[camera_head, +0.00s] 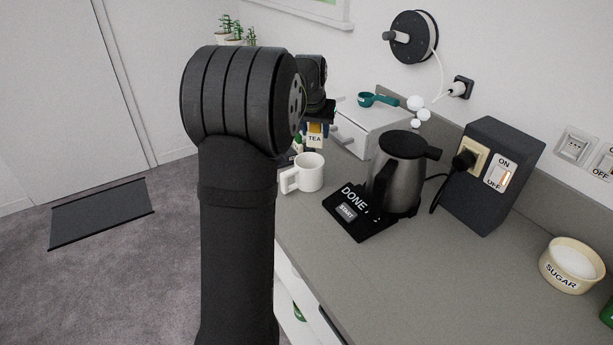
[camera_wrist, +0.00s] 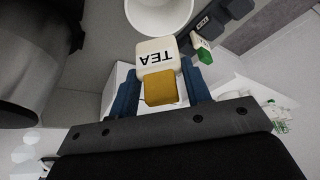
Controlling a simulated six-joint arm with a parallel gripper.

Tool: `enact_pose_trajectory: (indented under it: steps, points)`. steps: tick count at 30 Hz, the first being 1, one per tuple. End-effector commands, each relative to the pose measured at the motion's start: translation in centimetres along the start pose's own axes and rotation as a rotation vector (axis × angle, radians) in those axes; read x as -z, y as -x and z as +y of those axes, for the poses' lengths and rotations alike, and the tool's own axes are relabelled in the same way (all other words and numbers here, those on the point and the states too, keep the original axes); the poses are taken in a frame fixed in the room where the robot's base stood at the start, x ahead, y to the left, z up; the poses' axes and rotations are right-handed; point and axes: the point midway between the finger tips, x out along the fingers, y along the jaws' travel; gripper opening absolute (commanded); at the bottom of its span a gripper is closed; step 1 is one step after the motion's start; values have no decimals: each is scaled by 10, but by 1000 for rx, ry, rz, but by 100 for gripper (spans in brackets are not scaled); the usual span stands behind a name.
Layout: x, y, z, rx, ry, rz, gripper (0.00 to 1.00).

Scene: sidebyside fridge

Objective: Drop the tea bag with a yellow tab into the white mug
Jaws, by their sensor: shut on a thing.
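My gripper (camera_head: 317,126) is shut on the yellow tab (camera_wrist: 160,88), which sits between its blue fingers in the wrist view. A white piece lettered TEA (camera_wrist: 158,54), apparently the bag, is just beyond the tab; in the head view the TEA piece (camera_head: 315,139) shows below the fingers. The white mug (camera_head: 309,172) stands upright on the counter, handle to the left, nearer the head camera than the gripper.
A kettle (camera_head: 402,170) and a black pad lettered DONE and START (camera_head: 362,222) stand right of the mug. A small white carton with green (camera_wrist: 204,48) is close beside the TEA piece in the wrist view. A white drawer box (camera_head: 372,130) stands behind. The counter front is clear.

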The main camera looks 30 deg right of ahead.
Motion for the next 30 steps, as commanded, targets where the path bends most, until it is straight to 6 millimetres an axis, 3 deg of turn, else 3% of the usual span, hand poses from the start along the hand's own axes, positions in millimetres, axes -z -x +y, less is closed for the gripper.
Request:
enact_pose_trajectory:
  steps: [6,15,16,19,30]
  points:
    - [-6,-14,0,0,1,-1,23]
    - [-7,-16,0,1,1,0,23]
    - [-7,-16,0,1,1,0,48]
    - [-7,-16,0,1,1,1,68]
    - [-6,-11,0,1,1,2,69]
